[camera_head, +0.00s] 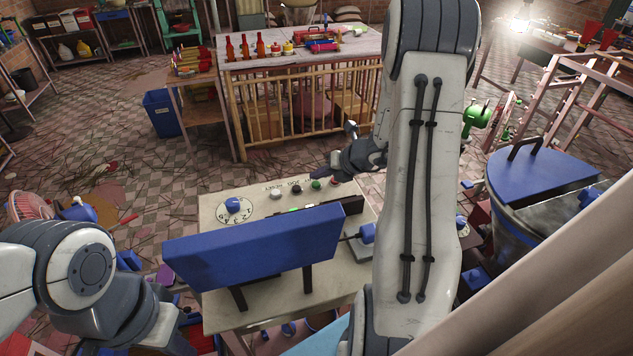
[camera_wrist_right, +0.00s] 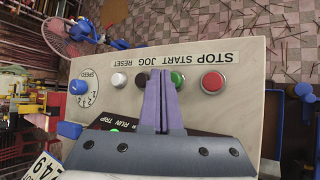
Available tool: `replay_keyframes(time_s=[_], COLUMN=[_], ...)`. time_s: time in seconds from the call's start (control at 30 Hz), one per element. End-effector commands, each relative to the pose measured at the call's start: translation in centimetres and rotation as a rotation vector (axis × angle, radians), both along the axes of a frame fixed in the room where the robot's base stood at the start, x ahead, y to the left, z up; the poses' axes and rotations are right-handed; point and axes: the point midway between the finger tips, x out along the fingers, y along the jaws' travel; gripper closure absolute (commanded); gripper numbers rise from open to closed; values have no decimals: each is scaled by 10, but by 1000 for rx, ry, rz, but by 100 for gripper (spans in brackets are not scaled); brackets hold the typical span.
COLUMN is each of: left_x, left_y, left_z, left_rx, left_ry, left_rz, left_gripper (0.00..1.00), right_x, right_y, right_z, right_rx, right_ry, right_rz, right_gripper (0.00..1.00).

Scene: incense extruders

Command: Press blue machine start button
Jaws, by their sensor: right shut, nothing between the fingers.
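The machine's beige control panel (camera_head: 215,212) stands in front of me, with a long blue cover (camera_head: 255,247) on its near side. A row of buttons shows: white (camera_wrist_right: 119,80), black (camera_wrist_right: 142,78), the green start button (camera_wrist_right: 178,78) and red (camera_wrist_right: 213,81). The green button also shows in the head view (camera_head: 316,184). My right gripper (camera_wrist_right: 161,73) is shut and empty. In the wrist view its fingertips appear between the black and green buttons, overlapping the green one's edge; I cannot tell if they touch. My left arm is at lower left; its gripper is not visible.
A blue speed knob (camera_head: 233,204) sits on the panel's left. A round blue-lidded drum (camera_head: 545,182) stands at the right. A slatted table (camera_head: 300,62) with bottles is behind. Tiled floor lies between the table and the panel.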

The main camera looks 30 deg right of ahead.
Motion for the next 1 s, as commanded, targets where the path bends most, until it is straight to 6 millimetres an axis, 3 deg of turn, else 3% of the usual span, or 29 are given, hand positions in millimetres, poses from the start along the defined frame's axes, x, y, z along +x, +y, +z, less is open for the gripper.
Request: replay_keyframes(time_s=[0.23,0.7,1.0], left_x=[0,0,0], left_y=[0,0,0], left_z=[6,46,45], left_rx=[0,0,0], left_ry=[0,0,0], left_rz=[0,0,0], left_gripper=[100,100,100], right_x=[0,0,0], right_y=[0,0,0], right_z=[7,51,50], right_rx=[0,-1,-1], right_ry=[-1,-1,0], right_rz=[-1,0,1], right_gripper=[100,100,100])
